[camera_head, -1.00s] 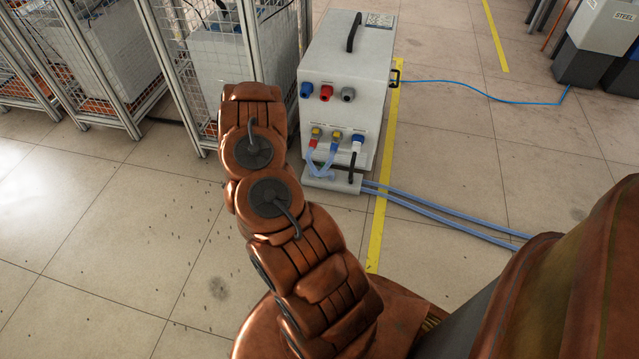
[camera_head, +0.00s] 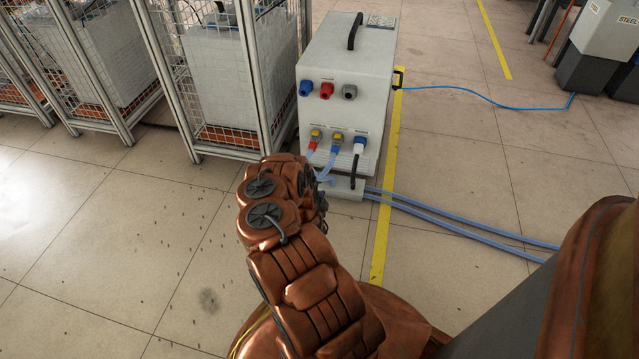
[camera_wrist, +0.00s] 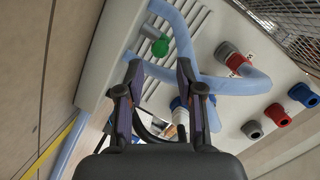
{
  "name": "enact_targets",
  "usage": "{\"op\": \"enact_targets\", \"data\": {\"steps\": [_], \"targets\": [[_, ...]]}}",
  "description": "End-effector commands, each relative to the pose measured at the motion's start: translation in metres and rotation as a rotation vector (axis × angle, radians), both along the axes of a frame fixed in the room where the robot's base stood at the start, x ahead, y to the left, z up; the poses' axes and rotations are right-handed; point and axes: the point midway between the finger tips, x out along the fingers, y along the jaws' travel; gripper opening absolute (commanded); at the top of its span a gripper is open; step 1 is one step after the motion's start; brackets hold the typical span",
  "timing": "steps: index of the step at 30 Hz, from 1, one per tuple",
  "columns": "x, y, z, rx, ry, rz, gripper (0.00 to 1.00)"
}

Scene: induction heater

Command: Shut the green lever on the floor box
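In the wrist view the green lever (camera_wrist: 160,47) shows as a small green end on a pale fitting at the vented panel, beside a light blue hose. My gripper (camera_wrist: 160,68) is open, its two fingers apart, with the green lever just beyond and between the fingertips. No contact with the lever shows. In the head view the lever and my gripper are hidden behind my arm.
Light blue hoses (camera_wrist: 225,84) loop close to the right fingertip. Blue, red and grey connectors (camera_head: 327,91) stick out of the box front. Wire cages (camera_head: 215,80) stand left of the box. Two blue hoses (camera_head: 460,228) run right across the floor. Open floor lies in front.

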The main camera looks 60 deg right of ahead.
Motion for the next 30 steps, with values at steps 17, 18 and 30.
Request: {"op": "enact_targets", "data": {"steps": [17,18,30], "targets": [[0.030,-0.056,-0.016,0.002,0.002,-0.001,0.37],[0.031,-0.059,-0.016,0.001,0.002,-0.001,0.37],[0.033,-0.061,-0.015,0.001,0.002,0.000,0.27]]}}
